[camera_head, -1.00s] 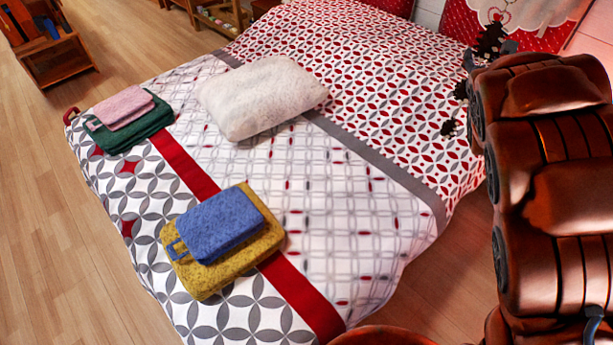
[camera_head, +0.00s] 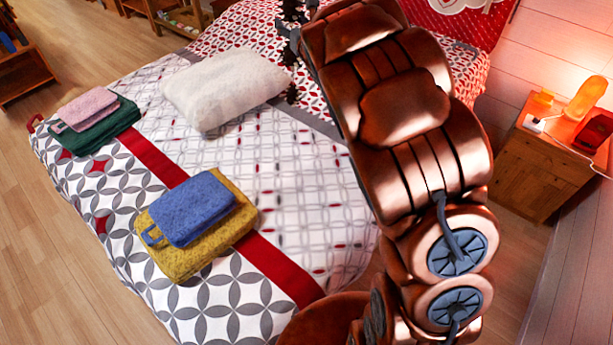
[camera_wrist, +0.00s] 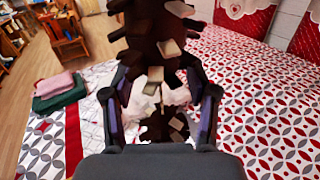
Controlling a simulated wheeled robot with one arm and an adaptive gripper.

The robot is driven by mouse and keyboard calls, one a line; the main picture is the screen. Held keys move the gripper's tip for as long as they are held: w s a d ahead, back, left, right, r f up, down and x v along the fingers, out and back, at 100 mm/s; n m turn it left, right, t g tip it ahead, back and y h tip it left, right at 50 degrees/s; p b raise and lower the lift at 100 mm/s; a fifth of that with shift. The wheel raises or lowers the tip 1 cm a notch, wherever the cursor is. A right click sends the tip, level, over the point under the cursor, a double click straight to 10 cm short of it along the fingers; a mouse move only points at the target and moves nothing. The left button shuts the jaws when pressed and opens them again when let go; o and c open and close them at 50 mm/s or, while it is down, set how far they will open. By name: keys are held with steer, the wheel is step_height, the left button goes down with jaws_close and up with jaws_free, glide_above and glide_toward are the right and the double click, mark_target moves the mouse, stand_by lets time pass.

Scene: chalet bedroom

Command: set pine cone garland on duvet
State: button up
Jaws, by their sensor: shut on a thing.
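The pine cone garland (camera_wrist: 150,45) is dark brown with pale flecks and fills the upper middle of the wrist view. My gripper (camera_wrist: 160,100) is shut on it, one finger on each side. In the head view the gripper is mostly hidden behind my copper arm; dark bits of the garland (camera_head: 291,50) show at the arm's left edge, over the far part of the bed. The duvet (camera_head: 300,230) is white with grey and red patterns and covers the bed. I cannot tell whether the garland touches it.
A white pillow (camera_head: 222,88) lies on the bed. Blue and yellow towels (camera_head: 197,222) lie near the front, and pink and green towels (camera_head: 92,118) at the left. A wooden nightstand (camera_head: 535,170) with a lit lamp (camera_head: 586,98) stands at the right. The duvet's middle is clear.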

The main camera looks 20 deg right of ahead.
steer(key=s+d+f+n+g+y+b, duration=0.45)
steer(key=s+d+f+y+b, duration=0.25)
steer(key=s+d+f+b, duration=0.4)
steer(key=s+d+f+n+g+y+b, duration=0.5)
steer(key=s+d+f+b, duration=0.4)
steer(key=s+f, duration=0.5)
steer(key=w+a+f+t+y+p, duration=0.1)
steer(key=w+a+f+p, duration=0.2)
steer(key=w+a, duration=0.6)
steer(key=shift+w+a+f+p, duration=0.35)
steer(key=shift+w+p, duration=0.25)
steer(key=shift+w, duration=0.35)
steer(key=shift+f+n+t+b, duration=0.25)
steer(key=shift+b, duration=0.35)
steer(key=o, duration=1.5)
